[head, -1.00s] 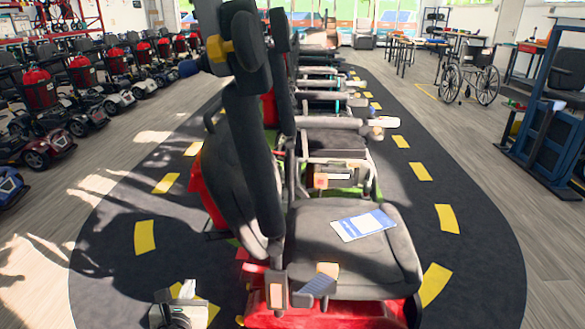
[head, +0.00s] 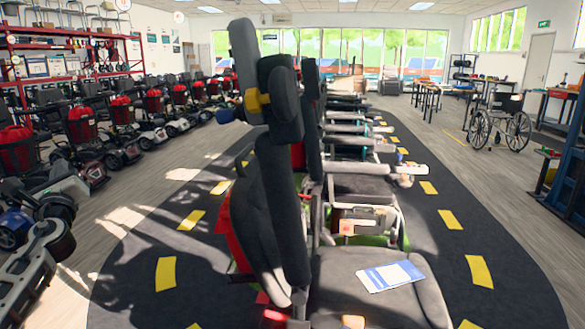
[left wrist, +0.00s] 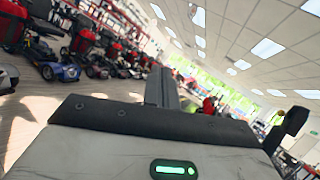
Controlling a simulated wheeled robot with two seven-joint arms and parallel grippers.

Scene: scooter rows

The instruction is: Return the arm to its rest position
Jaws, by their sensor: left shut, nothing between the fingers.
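My left arm (head: 38,262) comes in at the lower left of the head view, grey with dark joints. My left gripper (head: 70,184) is at its upper end, in front of the scooter row, and its fingertips are hard to make out there. In the left wrist view, the pale gripper body with a green light fills the bottom. The dark fingers (left wrist: 162,88) are together beyond a dark bar, with nothing between them. They point out over the room, apart from any object. My right gripper is in neither view.
A scooter seat (head: 335,285) with a blue-and-white card (head: 390,276) is close in front, its dark upright back (head: 270,215) rising mid-view. More seats line up behind. Scooters with red bags (head: 80,125) stand at left. A wheelchair (head: 500,122) is at right. Floor between rows is clear.

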